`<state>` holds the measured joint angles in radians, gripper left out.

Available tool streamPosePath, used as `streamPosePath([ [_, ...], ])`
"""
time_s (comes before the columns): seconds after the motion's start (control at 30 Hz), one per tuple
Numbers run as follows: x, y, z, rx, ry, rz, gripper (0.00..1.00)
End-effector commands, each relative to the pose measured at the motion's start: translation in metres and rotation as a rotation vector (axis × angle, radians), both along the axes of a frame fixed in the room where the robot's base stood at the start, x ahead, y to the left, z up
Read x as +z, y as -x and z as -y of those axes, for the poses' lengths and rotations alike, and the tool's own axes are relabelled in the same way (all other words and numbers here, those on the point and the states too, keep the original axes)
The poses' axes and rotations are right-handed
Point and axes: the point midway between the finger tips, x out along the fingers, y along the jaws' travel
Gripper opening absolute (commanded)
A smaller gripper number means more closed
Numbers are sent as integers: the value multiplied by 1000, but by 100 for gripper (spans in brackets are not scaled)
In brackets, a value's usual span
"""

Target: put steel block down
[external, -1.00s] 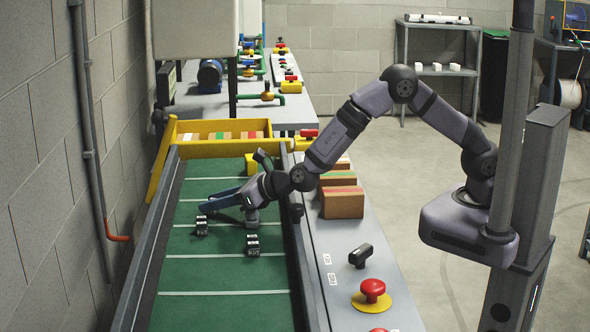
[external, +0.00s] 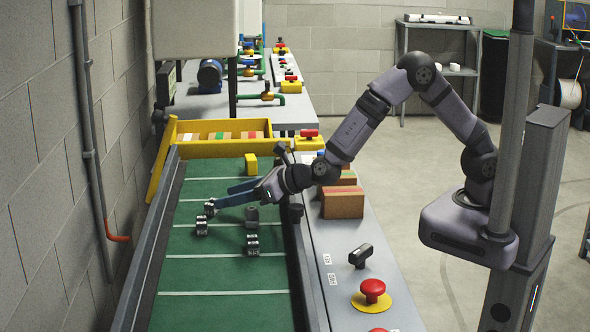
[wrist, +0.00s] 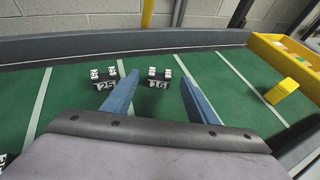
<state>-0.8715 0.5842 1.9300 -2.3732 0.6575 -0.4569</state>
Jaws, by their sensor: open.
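Several small dark steel blocks lie on the green belt (external: 180,272). My gripper (external: 222,198) is low over the belt, its blue fingers pointing toward the wall. In the wrist view my gripper (wrist: 158,78) is open, with a steel block marked 16 (wrist: 158,85) between the fingertips, apparently clear of both. This block also shows at the fingertips in the external view (external: 210,207). A block marked 25 (wrist: 105,85) stands to its left, outside the fingers. Another block (external: 252,243) stands nearer the external camera. Contact beneath the block between the fingers is hard to tell.
A yellow block (external: 251,163) stands near the belt's far end, before a yellow tray (external: 185,150) with coloured pieces. Brown blocks (external: 343,203) and a red button (external: 372,288) are on the side ledge. The near belt is clear.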

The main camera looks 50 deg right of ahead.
Motion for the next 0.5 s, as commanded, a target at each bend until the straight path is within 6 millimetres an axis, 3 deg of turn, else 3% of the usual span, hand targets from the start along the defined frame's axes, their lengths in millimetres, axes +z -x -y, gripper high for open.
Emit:
streamPosePath([
  [0.23, 15, 34, 14, 2, -1, 1, 53],
  [0.5, 24, 53, 22, 0, 0, 1, 53],
])
